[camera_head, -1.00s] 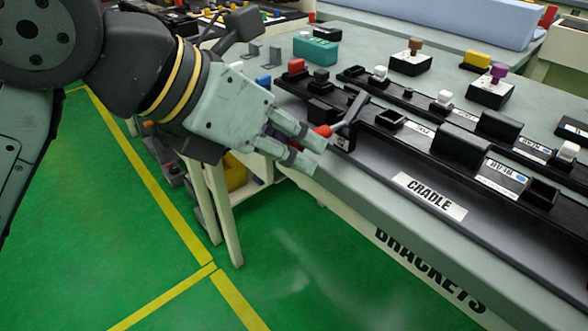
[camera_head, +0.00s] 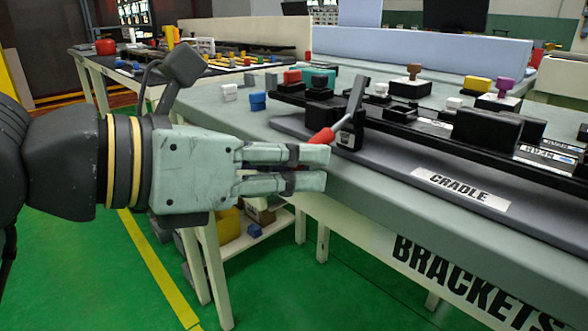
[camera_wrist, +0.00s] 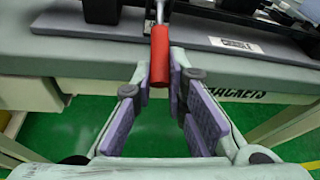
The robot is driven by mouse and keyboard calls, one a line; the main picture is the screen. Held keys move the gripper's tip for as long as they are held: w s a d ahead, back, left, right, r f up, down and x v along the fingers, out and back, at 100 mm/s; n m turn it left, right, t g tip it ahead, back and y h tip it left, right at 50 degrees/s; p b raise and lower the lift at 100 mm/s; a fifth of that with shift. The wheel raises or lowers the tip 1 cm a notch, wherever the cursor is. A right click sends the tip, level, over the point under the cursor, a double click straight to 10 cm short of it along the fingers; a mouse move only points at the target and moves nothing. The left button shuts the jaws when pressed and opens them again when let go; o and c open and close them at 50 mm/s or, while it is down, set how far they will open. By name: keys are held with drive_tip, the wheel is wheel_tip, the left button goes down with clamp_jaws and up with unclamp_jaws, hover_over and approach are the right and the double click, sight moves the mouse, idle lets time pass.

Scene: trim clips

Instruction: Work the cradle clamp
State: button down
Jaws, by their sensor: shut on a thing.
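The cradle clamp (camera_head: 350,122) is a dark lever clamp with a red handle tip, at the left end of the black cradle rail (camera_head: 415,122). Its grey arm stands up and leans slightly right. My gripper (camera_head: 310,167) reaches in from the left, with its fingertips at the red handle (camera_head: 322,136). In the wrist view the red handle (camera_wrist: 160,55) sits between the purple finger pads (camera_wrist: 162,85), and the fingers are shut on it. The CRADLE label (camera_head: 461,189) lies on the grey base in front of the rail.
The bench edge (camera_head: 400,215) runs along the front, with green floor below. White and blue blocks (camera_head: 257,101) stand left of the rail. Red and teal blocks (camera_head: 318,78) stand behind it. Knobbed boxes (camera_head: 411,88) stand further back.

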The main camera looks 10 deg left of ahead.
drive_tip(key=c, duration=1.6)
unclamp_jaws()
drive_tip(key=shift+a, duration=0.1)
drive_tip(key=v, duration=1.2)
